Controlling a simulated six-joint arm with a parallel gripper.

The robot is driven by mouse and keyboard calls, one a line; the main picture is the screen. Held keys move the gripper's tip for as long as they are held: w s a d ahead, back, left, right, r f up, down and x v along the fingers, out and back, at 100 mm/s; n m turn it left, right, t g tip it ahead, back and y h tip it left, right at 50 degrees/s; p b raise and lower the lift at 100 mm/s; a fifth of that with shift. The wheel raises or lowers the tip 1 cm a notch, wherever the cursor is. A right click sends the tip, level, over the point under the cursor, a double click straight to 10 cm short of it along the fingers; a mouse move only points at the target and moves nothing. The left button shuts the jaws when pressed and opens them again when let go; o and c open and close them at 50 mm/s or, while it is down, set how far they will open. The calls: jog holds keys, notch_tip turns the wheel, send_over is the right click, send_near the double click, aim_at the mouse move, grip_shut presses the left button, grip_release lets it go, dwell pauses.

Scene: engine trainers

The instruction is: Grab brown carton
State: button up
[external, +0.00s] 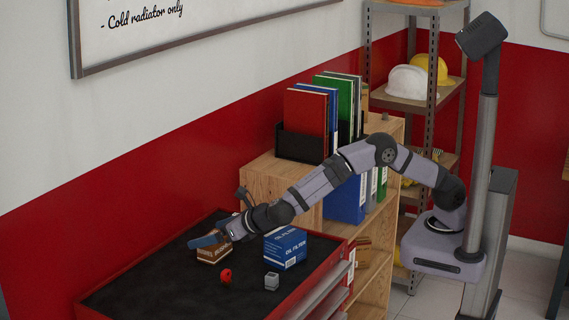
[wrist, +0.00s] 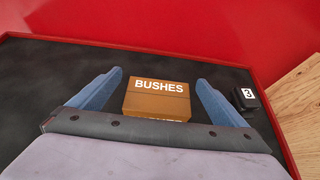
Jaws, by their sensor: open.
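The brown carton (wrist: 157,100), marked BUSHES, lies on the dark mat of the red-rimmed cart top (external: 339,252). It also shows in the external view (external: 213,254), partly covered by my gripper (external: 217,238). In the wrist view my gripper (wrist: 158,88) is open, with one blue finger on each side of the carton. There is a gap between the carton and each finger. The near side of the carton is hidden behind the gripper body. I cannot tell how high the fingers are above the mat.
A blue oil filter box (external: 286,248) stands right of the carton. A red part (external: 226,276) and a small grey block (external: 271,281) lie in front. A black block marked 3 (wrist: 245,99) sits beside the right finger. A wooden shelf (external: 267,178) and the red wall border the cart.

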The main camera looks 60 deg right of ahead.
jog(key=f, duration=0.1)
jog(key=w+f+p, duration=0.1)
jog(key=shift+w+f, duration=0.2)
jog(key=shift+f, duration=0.2)
jog(key=shift+x, duration=0.75)
jog(key=shift+c, duration=0.6)
jog(key=c, duration=1.3)
jog(key=shift+o, duration=0.2)
jog(key=shift+r, duration=0.1)
notch_tip(320, 180, up, 10)
jog(key=b, duration=0.1)
